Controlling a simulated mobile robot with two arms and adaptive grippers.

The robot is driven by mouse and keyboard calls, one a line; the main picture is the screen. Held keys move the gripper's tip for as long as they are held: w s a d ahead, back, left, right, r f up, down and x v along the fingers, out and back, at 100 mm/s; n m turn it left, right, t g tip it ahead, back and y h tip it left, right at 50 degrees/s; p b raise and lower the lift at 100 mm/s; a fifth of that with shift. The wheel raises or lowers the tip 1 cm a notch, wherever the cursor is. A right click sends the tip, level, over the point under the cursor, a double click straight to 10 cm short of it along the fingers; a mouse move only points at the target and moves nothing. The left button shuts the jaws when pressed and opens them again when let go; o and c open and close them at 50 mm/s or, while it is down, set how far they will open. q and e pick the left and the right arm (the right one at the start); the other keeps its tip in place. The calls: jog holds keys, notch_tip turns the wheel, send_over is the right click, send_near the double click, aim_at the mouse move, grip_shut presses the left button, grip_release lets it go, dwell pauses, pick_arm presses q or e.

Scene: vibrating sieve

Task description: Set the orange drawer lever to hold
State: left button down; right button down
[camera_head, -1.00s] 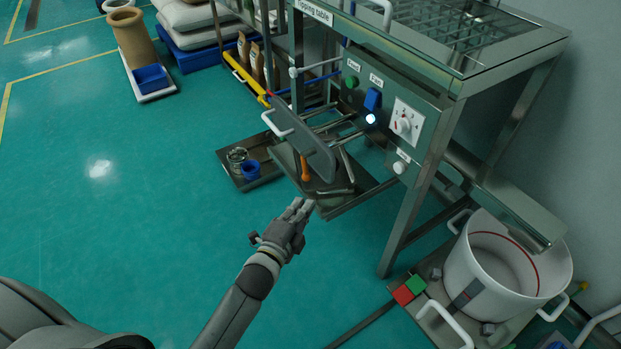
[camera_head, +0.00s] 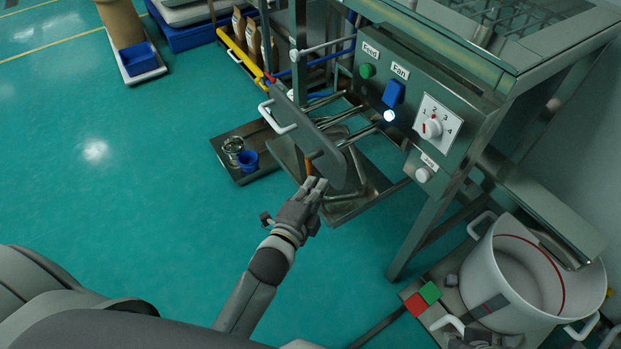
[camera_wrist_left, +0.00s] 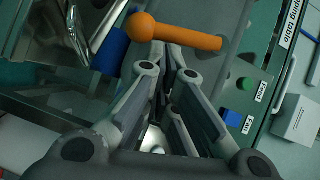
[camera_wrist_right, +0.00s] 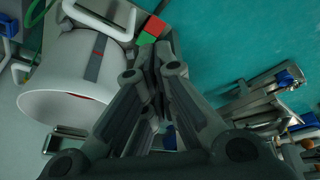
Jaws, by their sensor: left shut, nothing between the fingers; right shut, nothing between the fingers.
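The orange lever (camera_head: 308,166) sits at the grey drawer front plate (camera_head: 322,150) under the tipping table and is partly hidden behind my left gripper (camera_head: 318,186). In the left wrist view the lever (camera_wrist_left: 185,36) shows as a round ball end with a bar lying across, just beyond the fingertips. My left gripper (camera_wrist_left: 170,62) is shut and empty, close to the lever; I cannot tell whether it touches. My right gripper (camera_wrist_right: 150,58) is shut and empty, pointing towards the white pot. No hold marking is readable.
A white handle (camera_head: 280,118) sticks out of the drawer plate. Above it is the control panel (camera_head: 408,148) with a green button, blue switch and dial. A white pot (camera_head: 500,290) stands at lower right. A tray (camera_head: 222,150) with a blue cup is left; the floor in front is clear.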

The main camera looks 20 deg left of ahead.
jog(key=shift+w, duration=0.1)
dwell(0.3)
pick_arm(q)
jog(key=m+b, duration=0.1)
jog(key=w+a+f+m+t+b, duration=0.1)
jog(key=b, duration=0.1)
jog(key=shift+w+a+t, duration=0.2)
jog(key=shift+a+t, duration=0.05)
jog(key=shift+t, duration=0.05)
pick_arm(e)
jog(key=w+a+r+t+y, duration=0.1)
jog(key=w+a+r+t, duration=0.1)
jog(key=w+r+t, duration=0.2)
jog(key=w+a+r+t+y, duration=0.1)
jog(key=w+r+t, duration=0.3)
jog(key=w, duration=0.5)
jog(key=shift+w+a+t, duration=0.25)
jog(key=shift+a+t, duration=0.15)
jog(key=shift+a, duration=0.5)
